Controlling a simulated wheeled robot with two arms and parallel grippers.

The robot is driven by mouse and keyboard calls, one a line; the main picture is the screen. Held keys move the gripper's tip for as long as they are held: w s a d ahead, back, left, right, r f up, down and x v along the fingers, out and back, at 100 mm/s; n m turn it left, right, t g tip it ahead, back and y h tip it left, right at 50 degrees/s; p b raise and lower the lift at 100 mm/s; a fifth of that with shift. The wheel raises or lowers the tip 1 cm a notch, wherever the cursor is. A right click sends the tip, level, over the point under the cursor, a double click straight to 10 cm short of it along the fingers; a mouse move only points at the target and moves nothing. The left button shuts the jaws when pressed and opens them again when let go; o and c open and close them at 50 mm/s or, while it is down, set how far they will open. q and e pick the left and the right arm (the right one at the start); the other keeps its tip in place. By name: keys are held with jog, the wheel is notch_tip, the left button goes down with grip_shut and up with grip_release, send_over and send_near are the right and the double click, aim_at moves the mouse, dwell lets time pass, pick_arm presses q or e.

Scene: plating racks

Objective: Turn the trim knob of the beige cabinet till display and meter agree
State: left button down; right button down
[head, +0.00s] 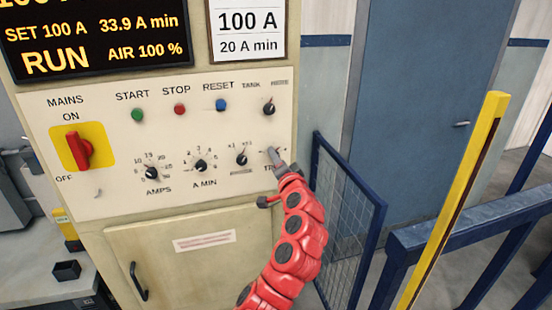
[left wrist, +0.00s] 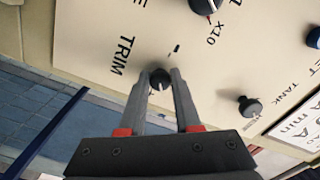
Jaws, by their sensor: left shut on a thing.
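The beige cabinet (head: 180,260) fills the left and middle of the head view. Its black trim knob (left wrist: 160,78) sits above the word TRIM in the head view, mostly hidden by my left gripper (head: 274,158). In the left wrist view my left gripper (left wrist: 160,87) has one finger on each side of the knob and is shut on it. The display (head: 95,40) reads SET 100 A, 33.9 A min, RUN and AIR 100 %; its top line is cut off. No meter dial shows. My right gripper is out of view.
A white card (head: 249,30) reads 100 A, 20 A min. A red mains switch (head: 78,148), three push buttons and other black knobs share the panel. A blue mesh gate (head: 345,225) stands close right of my arm, with blue rails (head: 470,225) and a yellow post (head: 460,190) beyond.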

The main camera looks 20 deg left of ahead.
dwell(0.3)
pick_arm(q)
jog(key=c, duration=0.6)
grip_release()
jog(key=b+v, duration=0.6)
jog(key=v, duration=1.1)
jog(key=shift+s+d+b, duration=0.2)
jog(key=shift+b, duration=0.1)
